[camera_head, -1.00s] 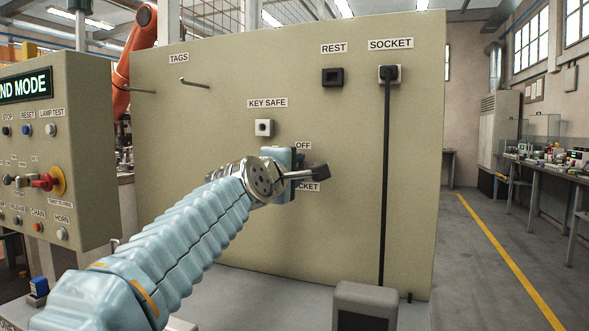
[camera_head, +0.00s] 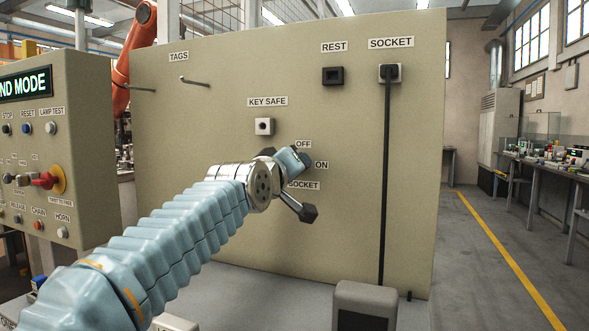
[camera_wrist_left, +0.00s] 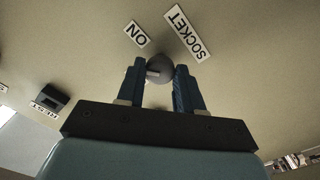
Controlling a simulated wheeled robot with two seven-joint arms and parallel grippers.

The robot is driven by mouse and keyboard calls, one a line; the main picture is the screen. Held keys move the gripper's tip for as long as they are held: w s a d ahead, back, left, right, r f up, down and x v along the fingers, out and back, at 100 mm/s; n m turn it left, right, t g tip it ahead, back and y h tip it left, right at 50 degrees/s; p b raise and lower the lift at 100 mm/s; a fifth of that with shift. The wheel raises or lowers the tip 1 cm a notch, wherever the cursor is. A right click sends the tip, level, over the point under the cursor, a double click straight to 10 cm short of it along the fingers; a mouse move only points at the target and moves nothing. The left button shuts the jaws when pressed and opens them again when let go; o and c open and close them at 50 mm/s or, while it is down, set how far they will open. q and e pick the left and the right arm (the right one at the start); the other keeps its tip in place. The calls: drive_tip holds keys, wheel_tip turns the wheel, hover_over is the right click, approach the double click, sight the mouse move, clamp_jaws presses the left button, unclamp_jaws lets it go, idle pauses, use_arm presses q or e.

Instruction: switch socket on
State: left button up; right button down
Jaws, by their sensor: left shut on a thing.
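My left gripper (camera_head: 293,161) is at the panel, among the OFF label (camera_head: 303,144), the ON label (camera_head: 321,165) and the SOCKET label (camera_head: 303,184). In the left wrist view its two blue fingers (camera_wrist_left: 160,75) are shut on a round grey knob (camera_wrist_left: 159,67), one finger on each side. The wrist view also shows the ON label (camera_wrist_left: 137,34) and the SOCKET label (camera_wrist_left: 187,33) close to the knob. In the head view my gripper hides the knob, so its pointing direction cannot be told. My right gripper is not in view.
A black cable hangs from the upper socket (camera_head: 397,72), right of my gripper. The key safe fitting (camera_head: 264,127) is just above my wrist. A black REST holder (camera_head: 332,76) and tag pegs (camera_head: 196,82) project from the panel. A control box (camera_head: 75,150) stands left.

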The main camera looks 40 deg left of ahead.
use_arm(q)
drive_tip(key=shift+f+m+b, duration=0.15)
drive_tip(key=shift+m+b, duration=0.6)
drive_tip(key=shift+m, duration=3.05)
drive_tip(key=o, duration=1.1)
drive_tip(key=shift+c, duration=0.2)
drive_tip(key=shift+s, duration=0.1)
drive_tip(key=b+v, duration=0.3)
drive_tip(key=v, duration=1)
drive_tip(key=shift+s, duration=0.3)
